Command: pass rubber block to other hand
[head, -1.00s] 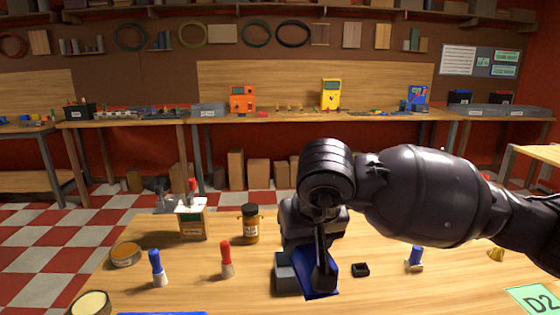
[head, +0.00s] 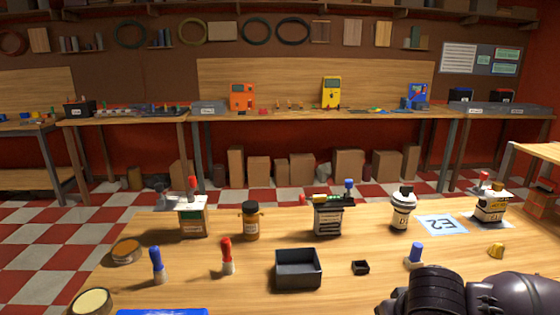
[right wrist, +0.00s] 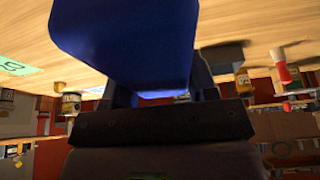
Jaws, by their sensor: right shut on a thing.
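The rubber block (right wrist: 128,38) is blue and fills the upper middle of the right wrist view. My right gripper (right wrist: 155,80) is shut on it, with a dark finger on either side. My left gripper is in neither current view.
An empty dark tray (head: 298,281) and a small black cup (head: 360,267) sit mid-table. Red (head: 227,257) and blue (head: 157,266) capped tubes, an amber jar (head: 251,223) and tins stand left. A blue-topped piece (head: 416,254) stands right.

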